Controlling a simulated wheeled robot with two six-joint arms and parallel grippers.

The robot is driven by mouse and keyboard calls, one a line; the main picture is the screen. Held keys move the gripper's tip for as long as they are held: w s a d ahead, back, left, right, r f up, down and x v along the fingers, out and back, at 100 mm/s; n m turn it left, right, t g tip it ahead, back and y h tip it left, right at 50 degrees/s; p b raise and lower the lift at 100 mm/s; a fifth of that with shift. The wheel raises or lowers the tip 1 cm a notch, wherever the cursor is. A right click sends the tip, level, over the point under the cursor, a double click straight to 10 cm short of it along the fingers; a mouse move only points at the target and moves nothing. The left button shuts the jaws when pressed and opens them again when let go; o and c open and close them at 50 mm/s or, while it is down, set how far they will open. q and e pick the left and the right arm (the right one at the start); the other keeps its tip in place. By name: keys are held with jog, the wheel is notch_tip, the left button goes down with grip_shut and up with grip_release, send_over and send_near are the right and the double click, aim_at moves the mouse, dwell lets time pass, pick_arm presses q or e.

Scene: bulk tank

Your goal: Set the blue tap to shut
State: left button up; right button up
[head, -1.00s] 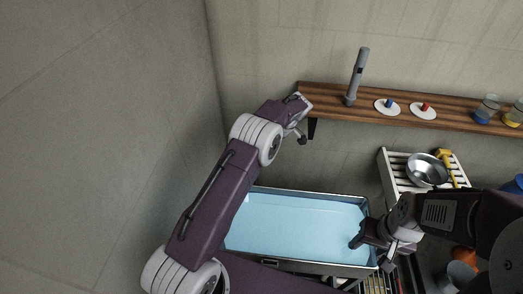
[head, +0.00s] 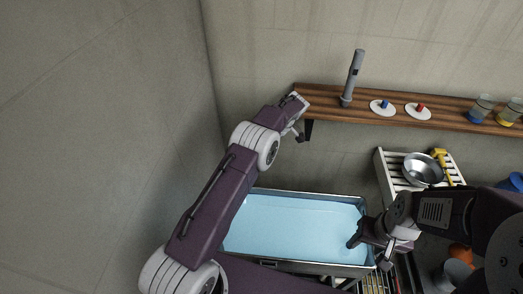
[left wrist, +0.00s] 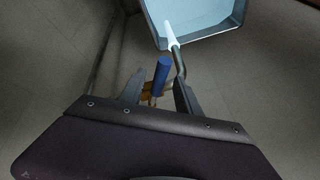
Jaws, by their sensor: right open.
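In the left wrist view a blue handle (left wrist: 161,76) stands between the spread fingers of my left gripper (left wrist: 157,92), with a gap on both sides. Brassy parts (left wrist: 150,97) show below it, and a grey bent pipe (left wrist: 178,62) rises beside it towards the tank. In the head view a blue knob (head: 385,104) sits on a white disc on the shelf. My left gripper (head: 299,136) is at the shelf's left end there, and no such handle shows beside it. My right gripper (head: 368,254) is open over the tank's right end.
The tank (head: 295,222) of light blue liquid lies below the shelf (head: 440,116). A metal bowl (head: 422,169) is on a white rack at right.

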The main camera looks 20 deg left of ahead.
pick_arm(q)
jog(key=p+v, duration=0.2)
jog(key=v, duration=0.7)
